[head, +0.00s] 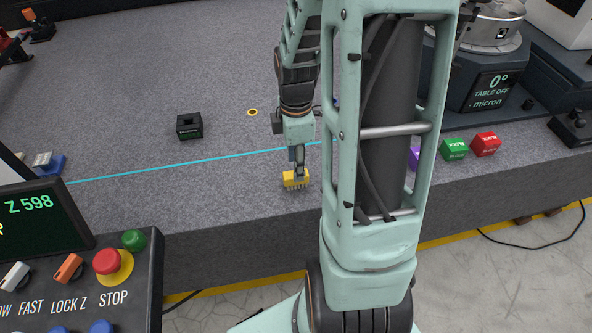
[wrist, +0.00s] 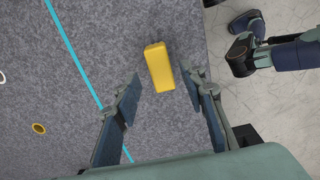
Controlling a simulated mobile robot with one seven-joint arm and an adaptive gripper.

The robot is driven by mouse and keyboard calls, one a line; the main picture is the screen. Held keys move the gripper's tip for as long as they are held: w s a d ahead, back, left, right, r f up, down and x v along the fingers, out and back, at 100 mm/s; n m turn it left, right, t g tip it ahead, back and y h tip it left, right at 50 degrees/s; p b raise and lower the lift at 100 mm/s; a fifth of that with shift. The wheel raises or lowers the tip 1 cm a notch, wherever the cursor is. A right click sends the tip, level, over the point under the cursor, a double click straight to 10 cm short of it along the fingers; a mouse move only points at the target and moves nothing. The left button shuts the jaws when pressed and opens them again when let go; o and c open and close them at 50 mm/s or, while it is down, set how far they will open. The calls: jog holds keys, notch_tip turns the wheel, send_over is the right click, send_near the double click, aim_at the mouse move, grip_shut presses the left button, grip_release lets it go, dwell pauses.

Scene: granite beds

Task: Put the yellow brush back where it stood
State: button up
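The yellow brush (head: 295,180) is a small block with bristles showing below it, on the near part of the granite bed (head: 240,60), between the cyan line and the front edge. In the wrist view the brush (wrist: 160,66) shows from above as a yellow oblong. My gripper (head: 299,166) points down over it. In the wrist view the fingers are spread, one on each side of the brush's near end, with gaps between. A yellow ring mark (head: 252,112) lies farther back on the bed, beyond the cyan line; whether it is the brush's former spot is not shown.
A black square block (head: 190,125) stands on the bed to the left. Green (head: 454,148) and red (head: 486,144) blocks, and a partly hidden purple one, stand right of my arm. The cyan line (head: 200,161) crosses the bed. A control panel (head: 90,280) fills the lower left.

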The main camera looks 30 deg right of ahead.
notch_tip(320, 180, up, 6)
jog(key=shift+r+p, duration=0.25)
jog(key=shift+p, duration=0.2)
dwell(0.4)
